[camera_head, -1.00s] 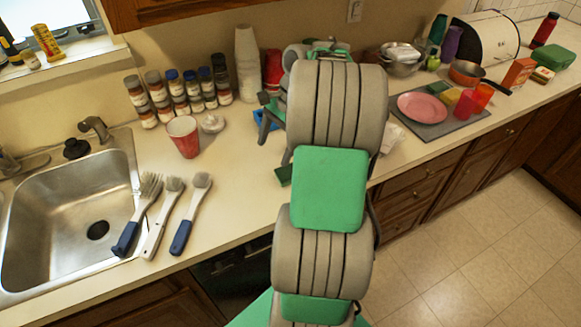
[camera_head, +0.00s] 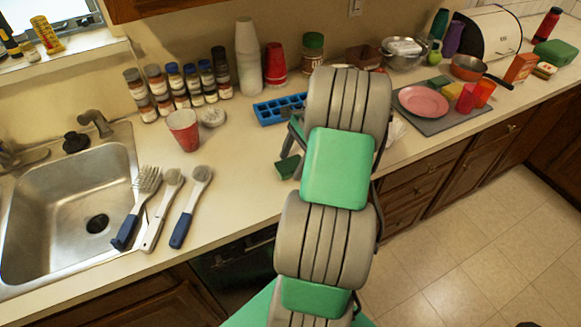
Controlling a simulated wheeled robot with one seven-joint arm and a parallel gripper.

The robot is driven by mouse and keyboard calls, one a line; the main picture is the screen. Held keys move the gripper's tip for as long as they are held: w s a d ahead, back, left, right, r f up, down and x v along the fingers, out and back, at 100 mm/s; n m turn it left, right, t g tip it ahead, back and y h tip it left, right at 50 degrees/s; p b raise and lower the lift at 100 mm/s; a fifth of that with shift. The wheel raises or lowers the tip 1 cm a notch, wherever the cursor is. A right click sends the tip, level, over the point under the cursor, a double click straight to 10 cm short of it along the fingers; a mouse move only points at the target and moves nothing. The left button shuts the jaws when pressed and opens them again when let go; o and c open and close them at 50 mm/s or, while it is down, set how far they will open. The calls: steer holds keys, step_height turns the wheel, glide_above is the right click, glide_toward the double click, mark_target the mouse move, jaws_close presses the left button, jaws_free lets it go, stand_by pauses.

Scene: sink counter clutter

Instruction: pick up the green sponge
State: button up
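A small dark green block (camera_head: 288,167), which looks like a green sponge, lies on the counter just left of my arm. Its right side is close to or behind the arm. Another small green piece (camera_head: 438,84) lies on the grey mat at the right, behind a yellow block. I cannot tell for sure which is the task's sponge. My gripper is mostly hidden behind my own arm. Only a grey and green edge of what seems to be the gripper (camera_head: 296,128) shows above the dark green block. Its fingertips and anything between them are hidden.
A blue ice tray (camera_head: 279,109) lies behind the arm's left side. The mat (camera_head: 440,124) holds a pink plate (camera_head: 423,101) and cups.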

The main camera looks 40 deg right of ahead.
steer(key=c, duration=1.4)
steer(key=shift+r, duration=0.55)
steer(key=s+a+r, duration=0.1)
steer(key=s+r, duration=0.3)
steer(key=s+a+r, duration=0.2)
steer(key=s+r, duration=0.2)
steer(key=s+a+r+p, duration=0.1)
steer(key=s+a+r, duration=0.1)
steer(key=s+r, duration=0.2)
steer(key=shift+s, duration=0.6)
steer(key=o, duration=0.9)
steer(key=c, duration=0.6)
